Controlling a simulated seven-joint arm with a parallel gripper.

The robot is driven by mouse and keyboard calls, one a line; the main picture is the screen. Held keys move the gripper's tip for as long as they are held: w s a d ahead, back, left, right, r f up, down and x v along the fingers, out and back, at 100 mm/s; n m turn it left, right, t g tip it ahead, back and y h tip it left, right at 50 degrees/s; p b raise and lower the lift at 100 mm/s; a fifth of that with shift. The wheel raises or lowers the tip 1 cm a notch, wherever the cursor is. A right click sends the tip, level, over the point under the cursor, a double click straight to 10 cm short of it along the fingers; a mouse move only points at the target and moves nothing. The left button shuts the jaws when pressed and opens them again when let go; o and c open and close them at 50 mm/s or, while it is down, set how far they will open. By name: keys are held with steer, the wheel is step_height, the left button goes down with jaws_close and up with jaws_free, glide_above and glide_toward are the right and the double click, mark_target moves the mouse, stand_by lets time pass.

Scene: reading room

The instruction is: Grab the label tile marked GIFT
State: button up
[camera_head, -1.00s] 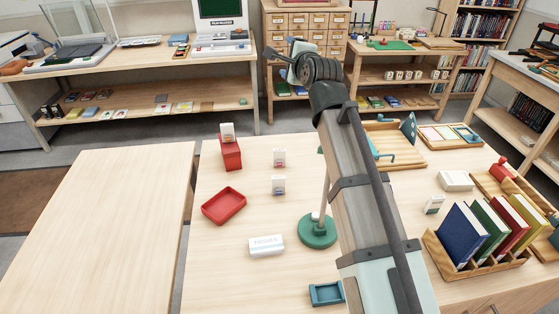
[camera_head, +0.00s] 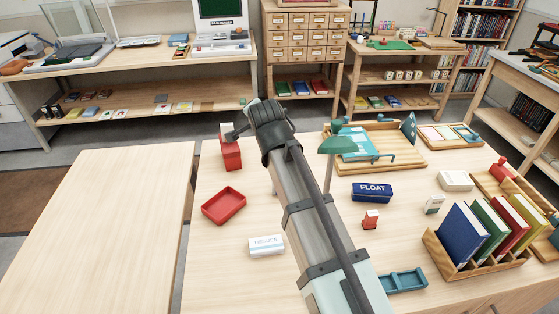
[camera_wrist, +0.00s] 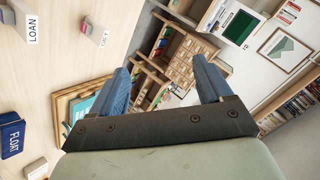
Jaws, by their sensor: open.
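My gripper (camera_wrist: 165,82) shows in the wrist view with its two blue fingers apart and nothing between them. In the head view it is at the end of my arm, near the red box (camera_head: 231,155). In the wrist view a white tile marked LOAN (camera_wrist: 32,28) stands on the table. A second small tile (camera_wrist: 104,38) is farther off, its word too small to read. No tile can be read as GIFT. My arm hides part of the table in the head view.
A red tray (camera_head: 224,206), a white box (camera_head: 266,245) and a blue FLOAT box (camera_head: 372,192) are on the table. A green lamp (camera_head: 343,142) rises beside my arm. A book rack (camera_head: 477,262) stands at right. The table's front left is clear.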

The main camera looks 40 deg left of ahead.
steer(key=w+f+n+g+h, duration=0.1)
steer(key=w+f+n+h, duration=0.1)
steer(key=f, duration=0.4)
steer(key=w+a+f+n+g+h, duration=0.1)
steer(key=w+f+n+g, duration=0.1)
steer(key=w+f+n, duration=0.2)
steer(key=w+f+n+g+h, duration=0.1)
steer(key=w+f+n+h, duration=0.1)
steer(key=w+f, duration=0.3)
steer(key=shift+w+a+f+n+h, duration=0.1)
steer(key=shift+a+f+n+h, duration=0.15)
steer(key=shift+f, duration=0.45)
steer(key=shift+w+a+f+n+h, duration=0.15)
steer(key=shift+f+n, duration=0.2)
steer(key=shift+f, duration=0.35)
steer(key=shift+x, duration=3.6)
steer(key=shift+s, duration=0.2)
steer(key=shift+c, duration=0.3)
steer(key=c, duration=1)
steer(key=shift+r, duration=0.1)
